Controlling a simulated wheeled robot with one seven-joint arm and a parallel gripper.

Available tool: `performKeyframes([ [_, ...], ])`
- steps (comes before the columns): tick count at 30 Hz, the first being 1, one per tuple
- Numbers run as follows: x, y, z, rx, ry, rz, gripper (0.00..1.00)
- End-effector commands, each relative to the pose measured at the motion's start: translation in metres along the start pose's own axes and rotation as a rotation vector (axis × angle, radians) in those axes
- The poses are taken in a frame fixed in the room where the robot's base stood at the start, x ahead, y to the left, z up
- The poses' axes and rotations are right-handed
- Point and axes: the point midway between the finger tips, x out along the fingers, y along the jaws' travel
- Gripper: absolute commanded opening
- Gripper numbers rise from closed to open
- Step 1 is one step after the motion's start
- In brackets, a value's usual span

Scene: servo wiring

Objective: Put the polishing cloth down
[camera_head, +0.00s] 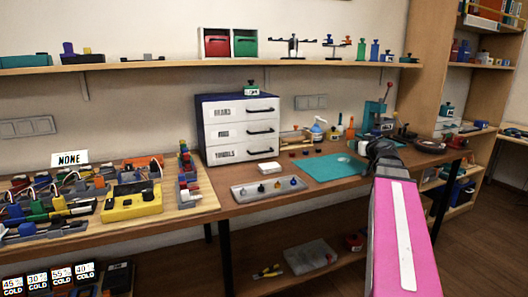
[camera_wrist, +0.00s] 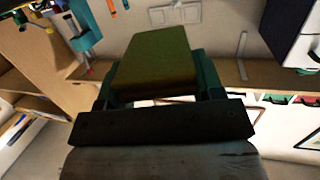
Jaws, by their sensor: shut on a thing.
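The polishing cloth (camera_wrist: 156,60) appears in the wrist view as a thick, olive-green folded block. My gripper (camera_wrist: 155,82) is shut on it, with the teal fingers on either side. In the head view my pink arm reaches forward over the right part of the workbench (camera_head: 226,214). The dark wrist hides most of the gripper, and I cannot make out the cloth there. From these views I cannot tell whether the cloth touches any surface.
A teal mat (camera_head: 325,168) lies left of my wrist. A grey tray (camera_head: 240,194) with small knobs and a white drawer cabinet (camera_head: 238,130) stand further left.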

Motion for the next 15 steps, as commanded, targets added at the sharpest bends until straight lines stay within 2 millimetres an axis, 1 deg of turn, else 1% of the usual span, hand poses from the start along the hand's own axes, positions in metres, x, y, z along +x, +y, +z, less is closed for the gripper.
performKeyframes([
  [1, 0.007, -0.013, -0.004, -0.002, 0.001, 0.004, 0.39],
  [15, 0.067, -0.111, -0.039, 0.009, 0.001, 0.084, 0.39],
])
